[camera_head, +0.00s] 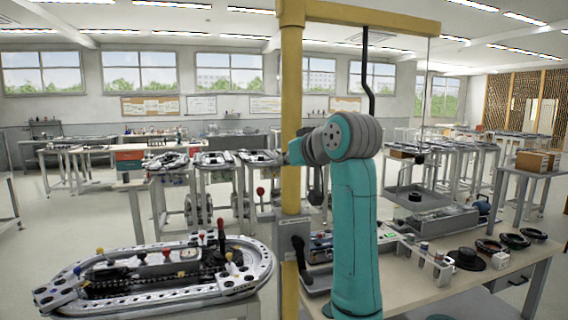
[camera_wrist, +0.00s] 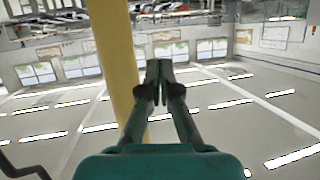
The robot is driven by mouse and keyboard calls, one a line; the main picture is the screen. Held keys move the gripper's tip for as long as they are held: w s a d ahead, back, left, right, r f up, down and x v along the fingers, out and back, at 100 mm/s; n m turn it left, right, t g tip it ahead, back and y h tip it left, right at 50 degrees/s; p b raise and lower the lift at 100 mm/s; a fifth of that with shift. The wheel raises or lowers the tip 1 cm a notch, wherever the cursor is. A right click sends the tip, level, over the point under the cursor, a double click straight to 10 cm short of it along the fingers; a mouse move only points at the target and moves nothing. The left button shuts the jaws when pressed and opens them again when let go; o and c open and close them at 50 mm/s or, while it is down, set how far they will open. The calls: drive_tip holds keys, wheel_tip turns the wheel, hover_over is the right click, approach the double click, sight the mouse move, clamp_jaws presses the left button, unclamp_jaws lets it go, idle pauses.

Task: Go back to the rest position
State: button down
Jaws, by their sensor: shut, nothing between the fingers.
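My gripper (camera_wrist: 158,72) shows in the wrist view with its two dark fingers together and nothing between them. The wrist view is upside down, with the ceiling lights low in the picture and the room's furniture along the top. In the head view my teal arm stands folded in front of the workbench, and I cannot clearly make out the fingers there. The oval ring track (camera_head: 255,262), with pegs and coloured knobs, lies at the lower left, apart from my arm.
A yellow post (camera_head: 291,110) stands close to the left of my arm; it also shows beside my gripper in the wrist view (camera_wrist: 112,60). The workbench (camera_head: 490,277) on the right carries a small rack (camera_head: 425,262) and several dark rings (camera_head: 513,240). Open floor lies beyond the ring track.

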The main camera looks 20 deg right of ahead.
wheel_tip(320, 180, down, 25)
drive_tip(key=m, duration=0.1)
drive_tip(key=s+a+f+m+h, duration=0.1)
drive_tip(key=s+f, duration=0.6)
drive_tip(key=f, duration=0.4)
drive_tip(key=s+f+m+h, duration=0.1)
drive_tip(key=s+f, duration=0.6)
drive_tip(key=f, duration=0.4)
drive_tip(key=s+f+t+h, duration=0.1)
drive_tip(key=s+f, duration=0.4)
drive_tip(key=s, duration=0.7)
drive_tip(key=s+f, duration=0.6)
drive_tip(key=s, duration=0.6)
drive_tip(key=s+r, duration=0.3)
drive_tip(key=s, duration=0.8)
drive_tip(key=s+a+r+n, duration=0.1)
drive_tip(key=s+r, duration=0.3)
drive_tip(key=s, duration=0.8)
drive_tip(key=shift+s+a, duration=0.15)
drive_tip(key=shift+s, duration=0.15)
